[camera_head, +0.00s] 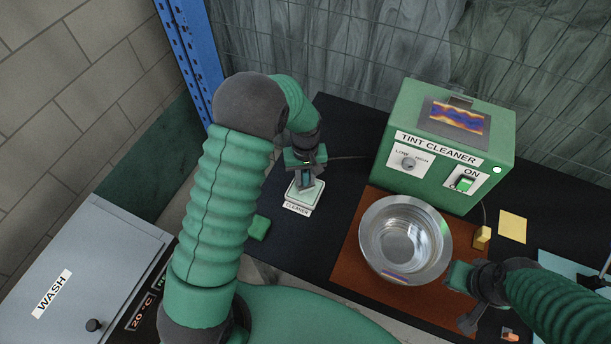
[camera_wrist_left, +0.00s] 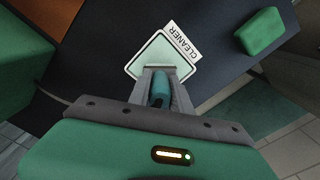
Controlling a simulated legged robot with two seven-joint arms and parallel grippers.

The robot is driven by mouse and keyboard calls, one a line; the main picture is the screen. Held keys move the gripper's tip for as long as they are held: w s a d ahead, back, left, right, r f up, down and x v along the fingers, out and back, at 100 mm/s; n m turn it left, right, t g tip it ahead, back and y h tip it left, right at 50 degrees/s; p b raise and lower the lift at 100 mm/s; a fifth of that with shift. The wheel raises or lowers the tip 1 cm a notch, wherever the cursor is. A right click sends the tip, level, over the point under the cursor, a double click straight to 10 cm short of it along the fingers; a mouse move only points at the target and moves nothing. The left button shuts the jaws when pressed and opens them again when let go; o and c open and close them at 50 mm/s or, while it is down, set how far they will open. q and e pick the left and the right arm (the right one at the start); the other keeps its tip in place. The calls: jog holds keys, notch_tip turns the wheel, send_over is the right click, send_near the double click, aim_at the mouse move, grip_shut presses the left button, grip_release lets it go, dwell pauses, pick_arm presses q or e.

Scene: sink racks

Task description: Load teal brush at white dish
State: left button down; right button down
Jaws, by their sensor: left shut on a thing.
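The white dish (camera_head: 293,197) is a small square with a pale green middle and a CLEANER label on the black worktop. It also shows in the left wrist view (camera_wrist_left: 134,68). My left gripper (camera_head: 306,178) points down over the dish, shut on the teal brush. In the left wrist view the teal brush (camera_wrist_left: 159,88) sits between the fingers, its lower end over or at the dish; I cannot tell whether it touches. My right gripper (camera_head: 463,299) is at the lower right beside the metal bowl, fingers apart with nothing seen between them.
A metal bowl (camera_head: 440,234) stands on a brown mat (camera_head: 347,268). The green TINT CLEANER box (camera_head: 450,180) is behind it. A green block (camera_head: 259,228) lies left of the dish, near the worktop edge. A yellow block (camera_head: 482,238) and a yellow note (camera_head: 512,226) lie to the right.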

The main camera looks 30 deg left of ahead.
aim_at(306, 171)
dwell(0.5)
pick_arm(q)
notch_tip(306, 171, up, 2)
jog(key=shift+r+p, duration=0.25)
jog(key=shift+p, duration=0.95)
notch_tip(306, 171, up, 4)
jog(key=p, duration=0.3)
jog(key=shift+r+p, duration=0.25)
jog(key=shift+p, duration=0.05)
jog(key=shift+f, duration=0.1)
